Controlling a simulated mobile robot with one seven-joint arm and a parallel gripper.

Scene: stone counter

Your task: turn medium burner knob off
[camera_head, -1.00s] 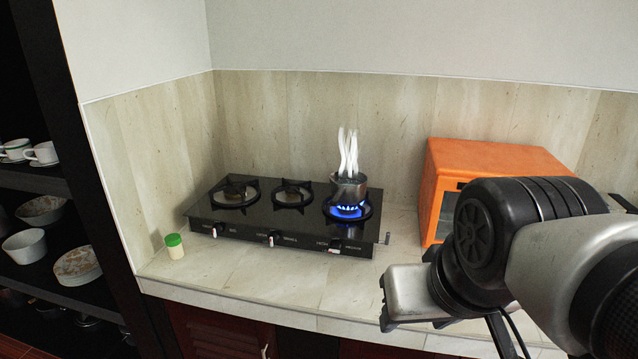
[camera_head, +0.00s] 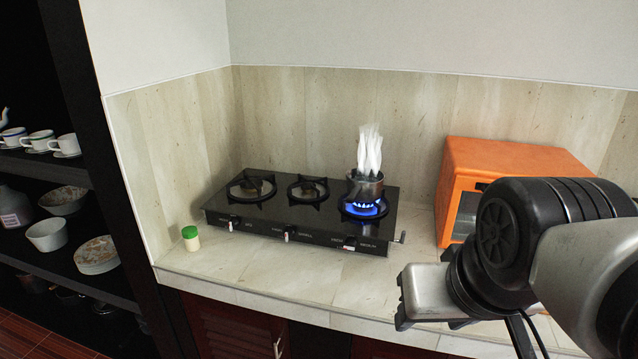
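The black gas stove (camera_head: 270,218) stands on the counter with three burners in a row. The right burner is lit with a blue flame (camera_head: 364,208), and a small metal pot (camera_head: 366,186) with white steam above it sits there. The knob below the right burner (camera_head: 350,242) is on the stove's front face, beside small lettering that seems to read medium. Two other knobs are at the front middle (camera_head: 288,233) and front left (camera_head: 234,222). My gripper (camera_head: 402,300) is at the lower right, apart from the stove and in front of the counter's edge. Its fingers do not show clearly.
An orange oven (camera_head: 505,160) stands on the counter to the right, partly behind my arm. A small green-capped jar (camera_head: 191,238) is left of the stove. Dark shelves with dishes (camera_head: 75,200) are at the far left. The counter strip before the stove (camera_head: 300,285) is clear.

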